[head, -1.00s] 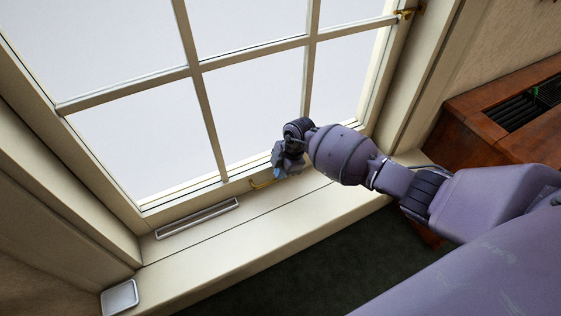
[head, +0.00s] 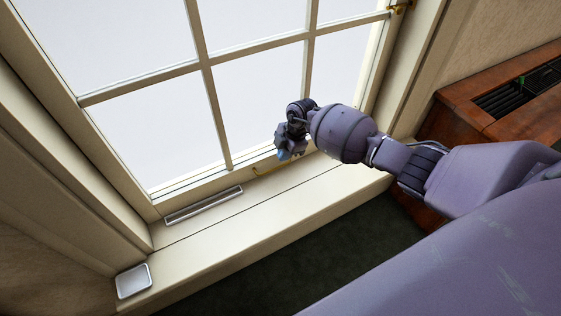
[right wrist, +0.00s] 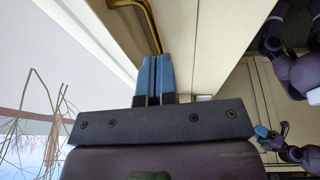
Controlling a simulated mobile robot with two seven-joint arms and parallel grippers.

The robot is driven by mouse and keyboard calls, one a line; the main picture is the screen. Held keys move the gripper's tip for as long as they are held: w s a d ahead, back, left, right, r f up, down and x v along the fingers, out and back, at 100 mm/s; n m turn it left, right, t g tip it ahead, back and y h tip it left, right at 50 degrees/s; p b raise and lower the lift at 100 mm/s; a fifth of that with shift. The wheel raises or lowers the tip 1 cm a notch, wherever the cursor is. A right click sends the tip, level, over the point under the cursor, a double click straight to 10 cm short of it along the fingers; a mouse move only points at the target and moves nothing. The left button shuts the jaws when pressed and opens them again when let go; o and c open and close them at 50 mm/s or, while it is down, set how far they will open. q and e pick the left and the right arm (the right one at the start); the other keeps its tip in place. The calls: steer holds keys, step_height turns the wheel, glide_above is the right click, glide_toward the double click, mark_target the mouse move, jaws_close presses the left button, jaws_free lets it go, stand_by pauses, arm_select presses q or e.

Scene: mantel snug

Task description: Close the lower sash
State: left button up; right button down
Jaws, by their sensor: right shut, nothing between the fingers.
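The lower sash (head: 150,140) is a cream-framed, multi-pane window sash. Its bottom rail runs just above the sill (head: 225,235); I cannot tell how large any gap beneath it is. A brass lift (head: 262,172) is on the bottom rail, and it also shows in the right wrist view (right wrist: 147,22). My right gripper (head: 284,156) is beside the lift, to its right, in front of the rail. Its blue fingers (right wrist: 154,76) are together and empty, just short of the lift in the wrist view. My left gripper (right wrist: 263,131) shows small there; its jaws are unclear.
A long metal plate (head: 203,205) lies on the sill below the sash. A small white dish (head: 133,281) is at the sill's left end. A brass fitting (head: 402,7) is at the upper right. A wooden cabinet (head: 460,125) with a dark grille stands right.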

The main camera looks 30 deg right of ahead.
steer(key=p+v, duration=0.3)
steer(key=v, duration=0.7)
steer(key=shift+r, duration=0.1)
